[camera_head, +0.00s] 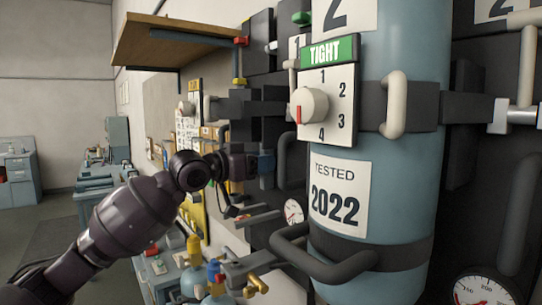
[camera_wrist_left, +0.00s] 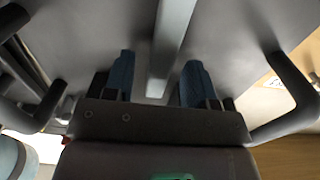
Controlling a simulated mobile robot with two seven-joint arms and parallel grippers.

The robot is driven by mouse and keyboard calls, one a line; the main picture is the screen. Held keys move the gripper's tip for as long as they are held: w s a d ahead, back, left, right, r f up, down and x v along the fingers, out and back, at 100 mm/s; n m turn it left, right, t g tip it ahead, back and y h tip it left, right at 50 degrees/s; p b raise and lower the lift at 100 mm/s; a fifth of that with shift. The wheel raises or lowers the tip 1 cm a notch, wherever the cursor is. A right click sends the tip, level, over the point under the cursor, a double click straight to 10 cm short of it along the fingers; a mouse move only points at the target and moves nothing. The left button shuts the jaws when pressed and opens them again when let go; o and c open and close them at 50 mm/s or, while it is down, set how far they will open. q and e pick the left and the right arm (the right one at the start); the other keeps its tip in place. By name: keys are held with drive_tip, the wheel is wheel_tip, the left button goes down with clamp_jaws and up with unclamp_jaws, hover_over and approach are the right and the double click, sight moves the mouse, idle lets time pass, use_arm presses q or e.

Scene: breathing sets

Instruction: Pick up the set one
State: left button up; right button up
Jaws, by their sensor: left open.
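The breathing set with the partly hidden number 1 label (camera_head: 295,46) hangs on the wall behind the large set marked 2 (camera_head: 395,200), which covers most of it. My left gripper (camera_head: 264,163) is at the dark hardware left of the large cylinder. In the left wrist view its two blue fingers (camera_wrist_left: 159,82) are apart, with a pale grey bar (camera_wrist_left: 174,35) running between them in front of a grey plate (camera_wrist_left: 95,35). I cannot tell whether the fingers touch the bar. My right gripper is not in view.
A dial plate headed TIGHT (camera_head: 327,95) and dark handles such as the lower one (camera_head: 330,268) stick out on the right. A wooden shelf (camera_head: 170,42) is above. Small cylinders with yellow and blue valves (camera_head: 194,250) stand below. Open floor (camera_head: 40,235) lies at left.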

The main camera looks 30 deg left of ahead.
use_arm(q)
drive_tip(key=shift+w+d, duration=0.2)
drive_tip(key=shift+w, duration=0.3)
clamp_jaws()
idle(1.0)
drive_tip(key=shift+r, duration=0.2)
